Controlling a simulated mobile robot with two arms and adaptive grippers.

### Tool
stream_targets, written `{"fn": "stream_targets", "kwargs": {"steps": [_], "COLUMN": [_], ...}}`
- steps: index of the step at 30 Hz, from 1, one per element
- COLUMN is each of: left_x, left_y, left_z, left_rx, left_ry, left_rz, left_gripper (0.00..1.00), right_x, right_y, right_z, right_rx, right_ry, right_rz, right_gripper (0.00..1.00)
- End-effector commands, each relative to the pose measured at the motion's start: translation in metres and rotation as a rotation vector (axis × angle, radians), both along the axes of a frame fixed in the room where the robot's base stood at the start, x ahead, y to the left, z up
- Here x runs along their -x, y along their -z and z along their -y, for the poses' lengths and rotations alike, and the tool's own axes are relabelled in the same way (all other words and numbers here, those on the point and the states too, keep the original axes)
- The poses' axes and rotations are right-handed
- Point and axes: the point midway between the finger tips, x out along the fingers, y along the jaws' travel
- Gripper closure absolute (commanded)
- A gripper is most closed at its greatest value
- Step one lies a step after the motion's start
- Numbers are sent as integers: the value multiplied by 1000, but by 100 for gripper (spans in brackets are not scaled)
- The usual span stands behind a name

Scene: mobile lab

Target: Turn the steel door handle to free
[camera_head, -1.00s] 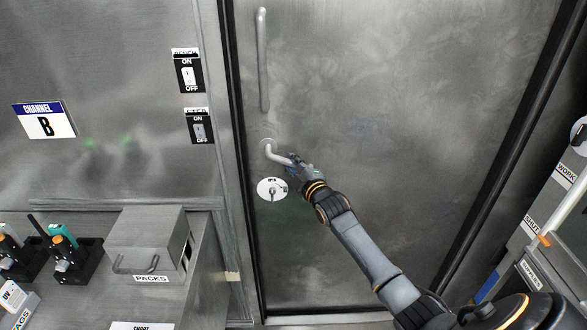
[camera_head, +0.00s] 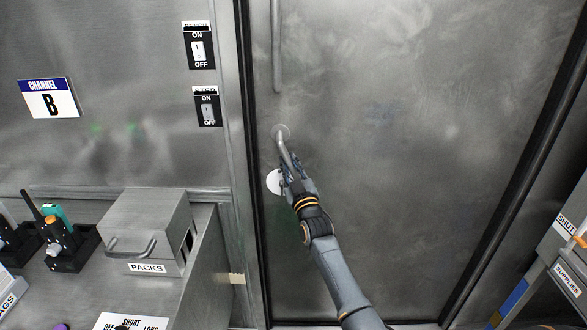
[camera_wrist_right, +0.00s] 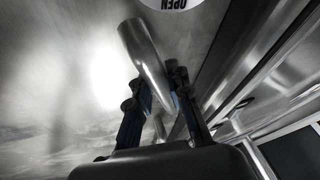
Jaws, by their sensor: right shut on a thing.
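The steel door handle (camera_head: 283,147) is on the left side of the grey metal door (camera_head: 400,150). Its lever slants steeply down and a little right from its round mount. My right gripper (camera_head: 290,172) is shut on the lever's lower end. In the right wrist view the lever (camera_wrist_right: 145,60) runs between the two fingers of my right gripper (camera_wrist_right: 158,95). A round white plate (camera_head: 273,182) below the handle is partly hidden by the gripper; in the wrist view part of it shows with the word OPEN (camera_wrist_right: 175,3). My left gripper is out of view.
A vertical pull bar (camera_head: 277,45) is on the door above the handle. Two ON/OFF switches (camera_head: 199,47) are on the wall to the left. A PACKS box (camera_head: 146,215) and radios in chargers (camera_head: 67,245) stand on the lower left counter. Labelled storage (camera_head: 566,275) is at right.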

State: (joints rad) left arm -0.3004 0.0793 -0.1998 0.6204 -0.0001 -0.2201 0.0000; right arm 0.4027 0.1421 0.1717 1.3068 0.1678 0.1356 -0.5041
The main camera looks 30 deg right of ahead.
Motion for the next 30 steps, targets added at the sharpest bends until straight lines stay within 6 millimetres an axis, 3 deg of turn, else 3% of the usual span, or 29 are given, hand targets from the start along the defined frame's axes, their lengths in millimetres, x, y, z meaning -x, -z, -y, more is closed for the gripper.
{"fn": "stream_targets", "kwargs": {"steps": [19,20,23,30], "left_x": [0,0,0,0], "left_y": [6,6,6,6], "left_z": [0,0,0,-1], "left_rx": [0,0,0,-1], "left_ry": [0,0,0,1], "left_rz": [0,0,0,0], "left_gripper": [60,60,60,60], "right_x": [-2,-2,-2,-2], "right_y": [5,5,5,3], "right_z": [-5,-5,-5,-4], "right_rx": [-49,-49,-48,-46], "right_ry": [-3,-3,-2,0], "right_rz": [20,20,21,24], "right_gripper": [100,80,60,58]}}
